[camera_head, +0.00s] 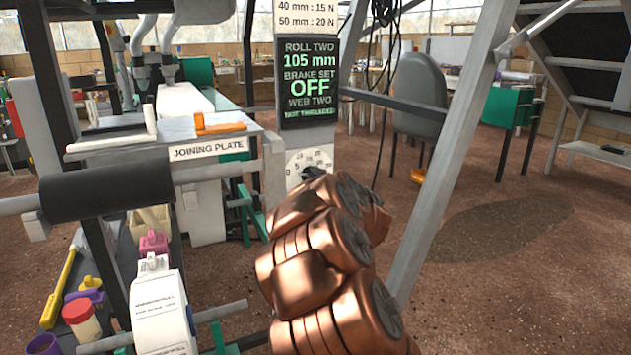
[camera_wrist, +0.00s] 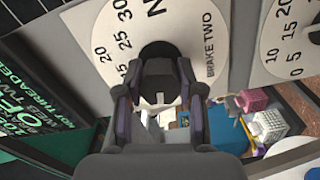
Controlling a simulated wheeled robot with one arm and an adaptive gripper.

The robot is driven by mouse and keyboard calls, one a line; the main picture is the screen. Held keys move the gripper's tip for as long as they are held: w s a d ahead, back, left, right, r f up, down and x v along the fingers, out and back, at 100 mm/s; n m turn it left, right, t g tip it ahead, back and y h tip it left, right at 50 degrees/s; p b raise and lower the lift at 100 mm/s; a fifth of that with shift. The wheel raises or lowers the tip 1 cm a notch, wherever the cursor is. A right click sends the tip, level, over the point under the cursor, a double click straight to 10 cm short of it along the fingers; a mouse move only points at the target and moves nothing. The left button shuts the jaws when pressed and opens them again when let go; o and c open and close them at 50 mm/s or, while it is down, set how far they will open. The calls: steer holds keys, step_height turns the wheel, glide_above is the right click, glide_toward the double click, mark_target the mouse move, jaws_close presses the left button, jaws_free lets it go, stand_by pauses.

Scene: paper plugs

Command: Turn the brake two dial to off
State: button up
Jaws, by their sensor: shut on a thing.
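The brake two dial (camera_wrist: 190,28) is a pale round plate with black numbers and the words BRAKE TWO in the wrist view. Its black knob (camera_wrist: 160,75) sits between the two fingers of my gripper (camera_wrist: 164,108), which is shut on it. The knob's pointer direction cannot be told. In the head view the dial plate (camera_head: 300,163) shows on a white post, its lower part hidden behind my copper-coloured arm. The display (camera_head: 308,84) above it reads ROLL TWO 105 mm, BRAKE SET OFF, WEB TWO NOT THREADED.
A second dial plate (camera_wrist: 285,40) is at the right of the wrist view. A dark roller (camera_head: 105,190) and the joining plate (camera_head: 205,149) stand left of the post. A grey slanted beam (camera_head: 450,150) rises to the right. Open floor lies beyond it.

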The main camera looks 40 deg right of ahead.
steer(key=o, duration=1.2)
steer(key=shift+c, duration=0.2)
steer(key=v, duration=1.2)
